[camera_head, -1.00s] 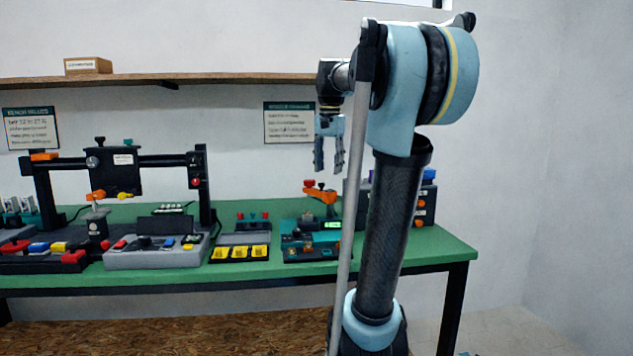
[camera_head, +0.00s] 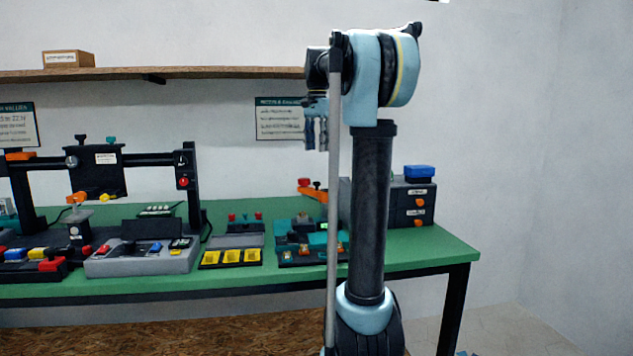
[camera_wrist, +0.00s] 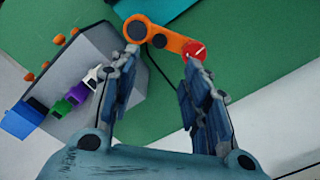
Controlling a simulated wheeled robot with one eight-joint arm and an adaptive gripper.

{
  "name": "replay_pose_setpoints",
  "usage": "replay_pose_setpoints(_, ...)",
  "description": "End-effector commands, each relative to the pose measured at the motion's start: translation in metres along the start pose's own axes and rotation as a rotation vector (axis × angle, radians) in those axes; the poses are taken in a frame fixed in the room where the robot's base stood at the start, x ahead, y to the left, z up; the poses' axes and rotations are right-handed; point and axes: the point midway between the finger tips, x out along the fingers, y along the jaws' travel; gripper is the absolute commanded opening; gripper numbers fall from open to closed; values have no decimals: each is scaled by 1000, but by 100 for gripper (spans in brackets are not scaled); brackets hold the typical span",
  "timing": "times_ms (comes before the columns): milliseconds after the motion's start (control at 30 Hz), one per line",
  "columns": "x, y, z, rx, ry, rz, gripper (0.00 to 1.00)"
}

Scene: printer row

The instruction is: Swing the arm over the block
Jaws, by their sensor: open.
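The orange arm (camera_head: 318,194) with a red knob (camera_head: 304,182) reaches over the back of a dark teal fixture on the bench; my own arm partly covers it. In the wrist view the orange arm (camera_wrist: 165,38) lies just beyond my fingertips, with the red knob (camera_wrist: 196,49) close to the right fingertip. A teal block (camera_head: 317,240) seems to sit on the fixture; I cannot be sure it is the task's block. My gripper (camera_head: 316,147) hangs pointing down, well above the bench in the picture. Its fingers (camera_wrist: 162,64) are apart with nothing held between them.
A grey drawer cabinet (camera_head: 400,204) with orange knobs stands to the right of the fixture; small coloured pieces (camera_wrist: 70,98) sit along it. A yellow-button panel (camera_head: 232,256) and a black gantry (camera_head: 186,195) stand to the left. The green bench top's right end (camera_head: 430,246) is clear.

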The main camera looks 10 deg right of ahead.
Motion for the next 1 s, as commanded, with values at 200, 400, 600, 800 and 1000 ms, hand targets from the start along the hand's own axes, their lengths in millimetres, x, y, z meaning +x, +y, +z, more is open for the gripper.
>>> replay_pose_setpoints(200, 39, 0, 1, -2, 0, 0, 43)
replay_pose_setpoints(400, 74, 0, 2, -2, 0, 0, 43)
replay_pose_setpoints(600, 104, 0, 1, -2, 0, 0, 43)
replay_pose_setpoints(800, 121, 0, 1, -2, 0, 0, 43)
replay_pose_setpoints(1000, 124, 0, 1, -2, 0, 0, 43)
